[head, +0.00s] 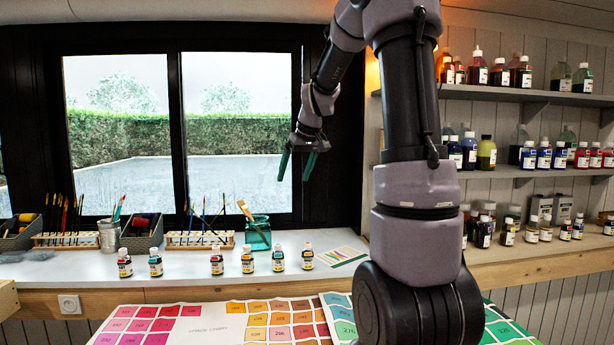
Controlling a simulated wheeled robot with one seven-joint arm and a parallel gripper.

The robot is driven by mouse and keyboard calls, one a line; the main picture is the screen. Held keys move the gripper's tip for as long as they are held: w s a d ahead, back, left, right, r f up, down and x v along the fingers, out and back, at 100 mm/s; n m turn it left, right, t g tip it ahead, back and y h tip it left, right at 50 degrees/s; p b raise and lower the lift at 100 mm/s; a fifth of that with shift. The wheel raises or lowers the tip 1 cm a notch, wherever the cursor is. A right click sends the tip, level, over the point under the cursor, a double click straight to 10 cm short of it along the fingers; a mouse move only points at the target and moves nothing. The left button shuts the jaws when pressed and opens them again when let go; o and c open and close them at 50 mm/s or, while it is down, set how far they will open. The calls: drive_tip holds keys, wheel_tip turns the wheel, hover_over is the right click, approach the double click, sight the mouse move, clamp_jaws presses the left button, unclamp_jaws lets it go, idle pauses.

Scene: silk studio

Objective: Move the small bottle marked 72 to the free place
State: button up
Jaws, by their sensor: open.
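Several small dye bottles with white caps stand upright in a row on the pale counter (70,272) under the window. From left they include a first bottle (125,264), a second (155,262), a third (217,262), a fourth (248,260), a fifth (278,259) and a last one (308,257). Their label numbers are too small to read, so I cannot tell which is 72. A wider gap lies between the second and third bottles. My gripper (296,167), with green fingers, is open and empty, pointing down in front of the window, well above the row's right part.
A colour card (340,256) lies right of the row. Colour charts (148,325) lie in front. Shelves (500,94) of bottles fill the right.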

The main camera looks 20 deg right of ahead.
drive_tip(key=s+a+r+m+t, duration=0.1)
drive_tip(key=s+a, duration=0.3)
drive_tip(key=s, duration=1)
drive_tip(key=s+a+r+m+t, duration=0.1)
drive_tip(key=s+a+r+m, duration=0.2)
drive_tip(key=s, duration=1)
drive_tip(key=shift+s+a+m+y, duration=0.3)
drive_tip(key=shift+s+a+m, duration=0.1)
drive_tip(key=shift+a+m, duration=0.35)
